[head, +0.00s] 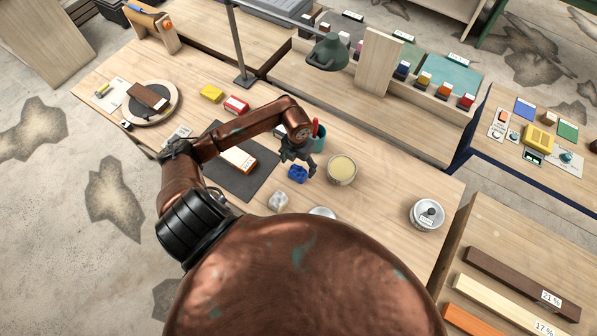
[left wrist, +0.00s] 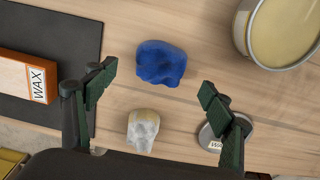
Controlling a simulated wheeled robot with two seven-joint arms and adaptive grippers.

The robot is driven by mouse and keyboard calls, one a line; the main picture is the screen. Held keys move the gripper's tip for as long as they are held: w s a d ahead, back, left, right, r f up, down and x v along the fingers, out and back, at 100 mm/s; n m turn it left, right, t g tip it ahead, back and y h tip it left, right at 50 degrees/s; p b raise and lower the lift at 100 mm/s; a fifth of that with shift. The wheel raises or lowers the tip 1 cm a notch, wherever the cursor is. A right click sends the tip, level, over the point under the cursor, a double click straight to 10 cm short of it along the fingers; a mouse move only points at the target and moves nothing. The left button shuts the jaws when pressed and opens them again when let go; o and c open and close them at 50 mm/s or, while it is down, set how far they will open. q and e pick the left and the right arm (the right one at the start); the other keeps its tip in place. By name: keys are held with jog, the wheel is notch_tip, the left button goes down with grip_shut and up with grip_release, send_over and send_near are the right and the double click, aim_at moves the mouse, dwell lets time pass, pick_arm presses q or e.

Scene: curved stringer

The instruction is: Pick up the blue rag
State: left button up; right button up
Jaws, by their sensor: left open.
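The blue rag (head: 298,173) is a small crumpled lump on the wooden table, right of the dark mat. In the left wrist view the blue rag (left wrist: 161,62) lies beyond and between the fingertips, apart from them. My left gripper (head: 297,158) is open and empty above the rag in the head view. Its two dark green fingers (left wrist: 158,95) are spread wide in the wrist view. My right gripper is not in view.
A whitish rag (left wrist: 143,130) lies close to the blue one. A round tin of pale wax (head: 342,169) stands right of it, with a teal cup (head: 319,138) behind. An orange-and-white WAX box (head: 238,160) sits on the dark mat (head: 262,188).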

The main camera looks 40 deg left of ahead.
aim_at(298, 169)
pick_arm(q)
jog(key=shift+w+f+p, duration=0.1)
jog(key=shift+f+p, duration=0.2)
jog(key=shift+f, duration=2.05)
jog(key=shift+c, duration=0.7)
jog(key=c, duration=1.1)
jog(key=shift+a+r, duration=0.1)
jog(key=shift+r, duration=0.45)
jog(key=r, duration=0.1)
jog(key=r+b, duration=0.1)
jog(key=shift+a+r, duration=0.25)
jog(key=shift+r, duration=0.05)
jog(key=s+a+r+b, duration=0.1)
jog(key=s+a+r, duration=0.7)
jog(key=s, duration=0.3)
jog(key=shift+r, duration=0.7)
